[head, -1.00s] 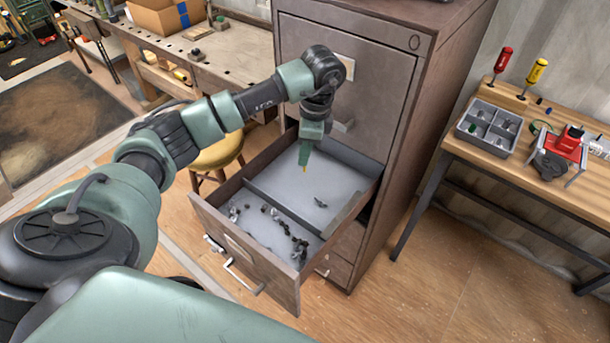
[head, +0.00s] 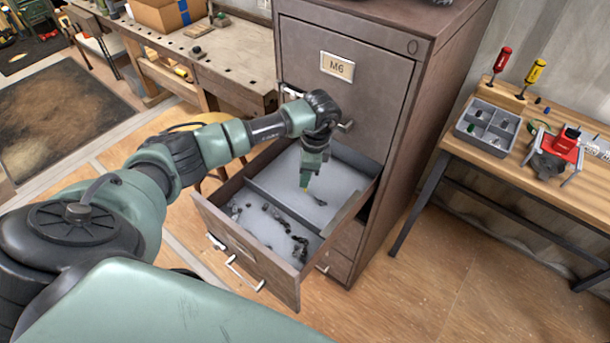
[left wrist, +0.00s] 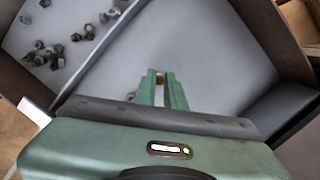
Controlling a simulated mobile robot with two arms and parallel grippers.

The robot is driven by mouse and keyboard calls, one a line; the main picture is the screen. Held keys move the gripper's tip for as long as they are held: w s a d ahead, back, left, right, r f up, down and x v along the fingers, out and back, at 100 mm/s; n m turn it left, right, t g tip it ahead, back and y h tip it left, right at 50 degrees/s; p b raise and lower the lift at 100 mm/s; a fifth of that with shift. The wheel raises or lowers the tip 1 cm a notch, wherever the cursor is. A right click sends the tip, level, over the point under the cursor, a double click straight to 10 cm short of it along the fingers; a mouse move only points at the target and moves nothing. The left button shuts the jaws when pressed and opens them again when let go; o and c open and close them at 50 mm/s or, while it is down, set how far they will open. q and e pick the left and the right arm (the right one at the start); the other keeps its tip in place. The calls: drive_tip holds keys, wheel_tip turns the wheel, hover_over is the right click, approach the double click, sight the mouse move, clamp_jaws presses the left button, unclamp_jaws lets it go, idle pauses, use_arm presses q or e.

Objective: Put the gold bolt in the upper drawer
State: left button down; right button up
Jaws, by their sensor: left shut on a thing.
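My left gripper (head: 305,186) is shut on the gold bolt, a tiny gold spot between the fingertips in the left wrist view (left wrist: 160,78). It points down over the back compartment of an open grey-lined drawer (head: 285,272). That compartment holds one small dark piece (head: 320,201) near the gripper. I cannot tell whether the bolt touches the drawer floor. The open drawer sits below a closed front with a label reading M6 (head: 338,66) on the brown metal cabinet (head: 430,120). My right gripper is not in view.
A divider (head: 285,209) splits the drawer; its front compartment holds several dark bolts and nuts (head: 299,247). A wooden bench (head: 540,185) at the right carries a grey sectioned tray (head: 487,126), screwdrivers and a red vise. A workbench (head: 228,62) stands behind at the left.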

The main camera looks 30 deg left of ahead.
use_arm(q)
drive_tip(key=c, duration=1.5)
unclamp_jaws()
drive_tip(key=shift+f, duration=0.1)
drive_tip(key=shift+r, duration=0.25)
drive_tip(key=shift+w+r, duration=0.1)
drive_tip(key=shift+r, duration=0.15)
wheel_tip(320, 180, up, 11)
drive_tip(key=d+b, duration=0.1)
drive_tip(key=b, duration=0.2)
drive_tip(key=shift+w+d, duration=0.3)
drive_tip(key=shift+w, duration=0.05)
